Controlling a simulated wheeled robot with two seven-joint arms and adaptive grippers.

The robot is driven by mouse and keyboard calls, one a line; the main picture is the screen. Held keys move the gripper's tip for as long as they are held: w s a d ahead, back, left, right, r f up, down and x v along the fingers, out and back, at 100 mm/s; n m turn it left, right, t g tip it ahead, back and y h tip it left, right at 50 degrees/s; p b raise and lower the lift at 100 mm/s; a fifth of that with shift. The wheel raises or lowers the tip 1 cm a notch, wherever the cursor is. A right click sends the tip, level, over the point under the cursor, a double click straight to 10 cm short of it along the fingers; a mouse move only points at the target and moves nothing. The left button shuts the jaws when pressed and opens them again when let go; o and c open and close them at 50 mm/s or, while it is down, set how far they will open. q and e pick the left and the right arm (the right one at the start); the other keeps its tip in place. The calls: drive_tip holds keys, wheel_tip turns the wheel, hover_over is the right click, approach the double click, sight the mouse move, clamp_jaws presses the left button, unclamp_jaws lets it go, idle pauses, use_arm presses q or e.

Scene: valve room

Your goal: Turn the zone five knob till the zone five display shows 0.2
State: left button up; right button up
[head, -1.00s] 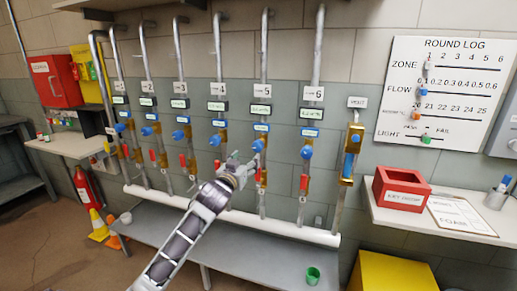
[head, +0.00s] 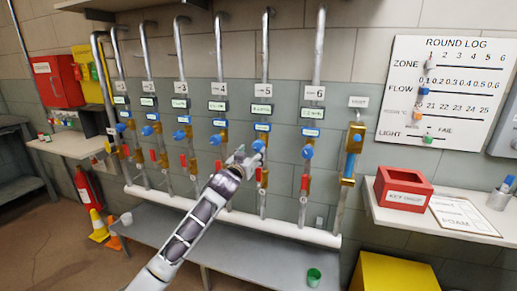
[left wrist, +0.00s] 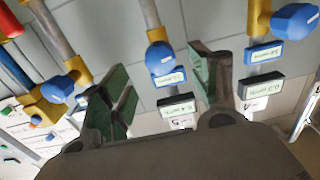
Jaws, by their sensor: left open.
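The zone five knob (head: 258,145) is blue and sits on the fifth pipe, below a blue tag. The zone five display (head: 262,107) is a small pale panel above it; its digits are too small to read. My left gripper (head: 243,157) is open, just below and left of the knob in the head view. In the left wrist view, which is upside down, the knob (left wrist: 160,58) appears between the spread fingers (left wrist: 163,85), and the display (left wrist: 178,107) is below it. I cannot tell whether the fingers touch the knob. My right gripper is out of view.
The zone four knob (head: 216,139) and zone six knob (head: 306,152) flank it. A red-handled valve (head: 259,174) is below the zone five knob. A white pipe (head: 285,229) and grey bench (head: 240,249) with a green cup (head: 314,277) lie lower.

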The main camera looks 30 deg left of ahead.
sight(257, 148)
use_arm(q)
drive_tip(key=shift+b+x, duration=0.4)
drive_tip(key=shift+x, duration=3.55)
drive_tip(key=shift+w, duration=0.15)
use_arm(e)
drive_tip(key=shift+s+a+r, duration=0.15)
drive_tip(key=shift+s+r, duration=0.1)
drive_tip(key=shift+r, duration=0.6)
use_arm(q)
drive_tip(key=c, duration=1)
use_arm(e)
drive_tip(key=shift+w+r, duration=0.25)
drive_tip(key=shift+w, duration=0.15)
